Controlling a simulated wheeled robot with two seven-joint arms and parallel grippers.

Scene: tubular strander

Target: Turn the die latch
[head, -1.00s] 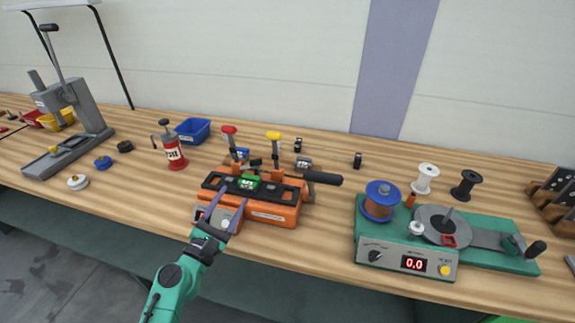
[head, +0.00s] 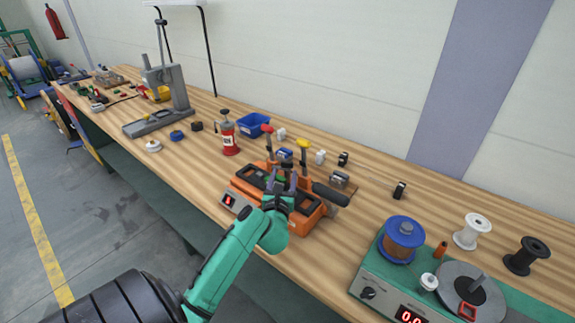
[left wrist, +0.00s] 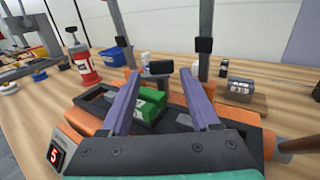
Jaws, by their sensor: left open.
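An orange bench machine (head: 307,216) with a black top stands on the wooden bench. It also fills the lower left wrist view (left wrist: 105,125). A green-and-white block (left wrist: 150,103) lies in its top recess, and a small black block on a post (left wrist: 160,68) stands behind. I cannot tell for sure which part is the die latch. A red-handled lever (head: 267,129) and a yellow-handled lever (head: 304,144) stand upright at the back. My left gripper (head: 281,173) is over the machine, its purple fingers (left wrist: 160,74) apart on either side of the green block, nothing held. My right gripper is out of view.
A black-handled bar (head: 331,194) sticks out on the machine's right. A green winding unit (head: 376,272) with a blue-flanged spool (head: 403,240) stands further right. A red press-like can (head: 229,136) and a blue bin (head: 254,125) are left of the levers.

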